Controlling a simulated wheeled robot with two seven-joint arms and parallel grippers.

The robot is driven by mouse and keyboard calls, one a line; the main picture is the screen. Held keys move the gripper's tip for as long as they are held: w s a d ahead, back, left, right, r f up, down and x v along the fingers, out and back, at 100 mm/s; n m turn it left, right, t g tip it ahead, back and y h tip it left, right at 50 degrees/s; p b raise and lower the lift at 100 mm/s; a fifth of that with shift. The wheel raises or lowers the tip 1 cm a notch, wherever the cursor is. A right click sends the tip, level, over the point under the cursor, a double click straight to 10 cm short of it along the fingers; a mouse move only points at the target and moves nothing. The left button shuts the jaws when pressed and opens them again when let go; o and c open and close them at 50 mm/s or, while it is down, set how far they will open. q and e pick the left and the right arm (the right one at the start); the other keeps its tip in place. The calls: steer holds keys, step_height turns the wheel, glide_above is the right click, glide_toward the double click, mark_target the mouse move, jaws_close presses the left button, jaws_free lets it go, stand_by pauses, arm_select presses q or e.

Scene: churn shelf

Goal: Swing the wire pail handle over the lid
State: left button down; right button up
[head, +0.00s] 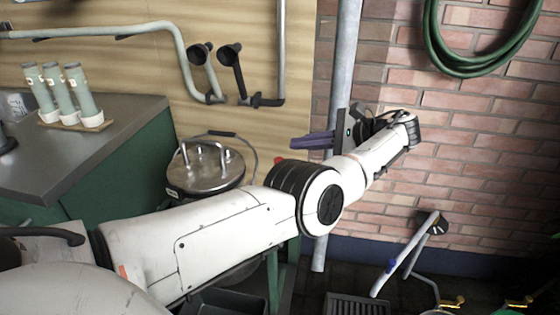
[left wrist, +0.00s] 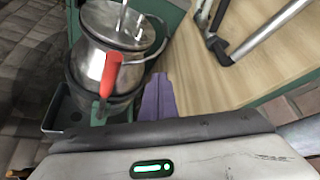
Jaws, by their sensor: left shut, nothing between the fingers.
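The steel pail (head: 190,194) stands left of centre in the head view, partly behind my left arm. Its round lid (head: 205,172) has an upright bar handle. The thin wire pail handle (head: 254,152), with a dark grip (head: 222,134), arcs around the lid's far side and down to the right. In the left wrist view the pail (left wrist: 92,60) is at upper left; a wire (left wrist: 153,57) curves at its right. My left gripper (head: 294,142) is right of the pail, apart from it; its purple fingers (left wrist: 158,100) are shut and empty. My right gripper is out of view.
A red piece (left wrist: 110,74) stands in front of the pail in the left wrist view. A grey pipe (head: 344,70) runs close behind my left gripper. A counter (head: 120,125) with several tubes is left. A dark tray (head: 225,303) lies below.

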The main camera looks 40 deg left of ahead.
arm_select(q)
steer(key=s+a+f+b, duration=0.2)
steer(key=s+a+f, duration=0.1)
steer(key=a+f, duration=0.3)
steer(key=x, duration=0.2)
steer(key=shift+s+a+b, duration=0.2)
steer(key=shift+a+b, duration=0.15)
stand_by(0.6)
